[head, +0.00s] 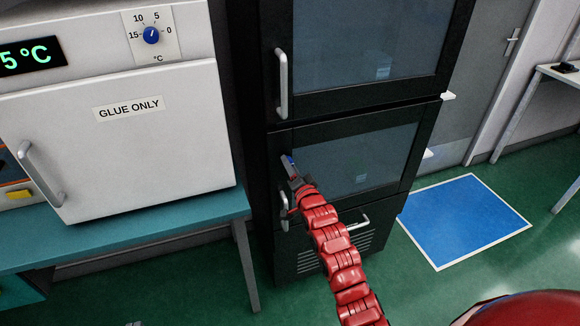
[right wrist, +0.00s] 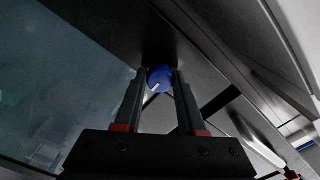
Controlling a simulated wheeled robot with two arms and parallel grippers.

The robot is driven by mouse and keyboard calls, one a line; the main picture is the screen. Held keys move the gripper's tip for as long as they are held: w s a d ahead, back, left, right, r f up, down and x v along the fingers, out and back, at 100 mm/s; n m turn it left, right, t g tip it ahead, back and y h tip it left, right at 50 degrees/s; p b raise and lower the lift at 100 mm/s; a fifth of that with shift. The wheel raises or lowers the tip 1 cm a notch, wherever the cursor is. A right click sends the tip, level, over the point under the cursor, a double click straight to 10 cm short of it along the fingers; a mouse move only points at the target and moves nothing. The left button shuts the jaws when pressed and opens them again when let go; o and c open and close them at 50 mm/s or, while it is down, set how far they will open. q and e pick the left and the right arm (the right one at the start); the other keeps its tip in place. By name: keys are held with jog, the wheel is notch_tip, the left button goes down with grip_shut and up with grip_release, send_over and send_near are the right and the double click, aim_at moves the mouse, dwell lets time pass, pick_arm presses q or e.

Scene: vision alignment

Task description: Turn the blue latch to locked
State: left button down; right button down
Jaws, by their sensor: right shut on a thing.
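The blue latch (head: 291,160) is a small round knob on the left frame of the black cabinet's lower glass door (head: 355,155). In the right wrist view the blue latch (right wrist: 160,77) sits between my two fingertips, with a white mark on its face pointing toward the lower left. My right gripper (head: 290,166) reaches the latch from the front on the red arm, and its fingers (right wrist: 160,88) are shut on the latch's sides. The locked and unlocked labels are not readable. My left gripper is not in view.
A door handle (head: 284,208) stands just below the right gripper, and another handle (head: 282,85) is on the upper door. A white "GLUE ONLY" unit (head: 130,150) on a teal bench (head: 130,225) stands left. Green floor with a blue mat (head: 465,220) is open at right.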

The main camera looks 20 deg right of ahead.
jog(key=shift+n+b, duration=4.3)
jog(key=shift+n, duration=4.6)
jog(key=c, duration=0.5)
grip_release()
jog(key=shift+s, duration=0.15)
